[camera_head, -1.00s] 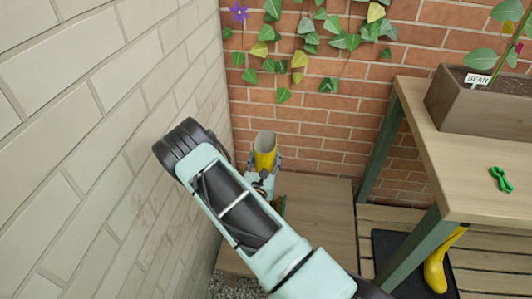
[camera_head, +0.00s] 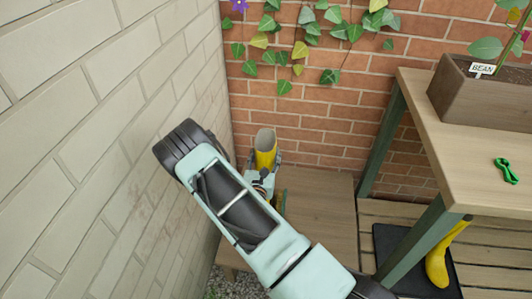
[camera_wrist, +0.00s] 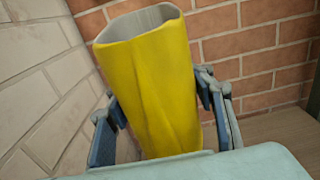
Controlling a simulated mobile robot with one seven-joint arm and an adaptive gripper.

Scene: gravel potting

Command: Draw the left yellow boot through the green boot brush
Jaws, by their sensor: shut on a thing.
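The held yellow boot (camera_head: 265,158) stands nearly upright with its grey-lined opening at the top, near the wall corner. It fills the middle of the wrist view (camera_wrist: 160,85), its shaft between the two fingers. My gripper (camera_wrist: 158,112) is shut on this shaft. The boot's foot is hidden behind my arm and gripper. A small greenish strip (camera_head: 282,203) beside my gripper may be the green boot brush, mostly hidden; I cannot tell whether the boot touches it. The other yellow boot (camera_head: 437,266) stands on a black mat (camera_head: 392,243) at the right.
A low wooden platform (camera_head: 325,215) lies under and right of my gripper. A pale block wall (camera_head: 90,130) rises close on the left, a brick wall (camera_head: 310,125) behind. A table (camera_head: 455,150) at the right bears a planter (camera_head: 470,100) and a green clip (camera_head: 507,171).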

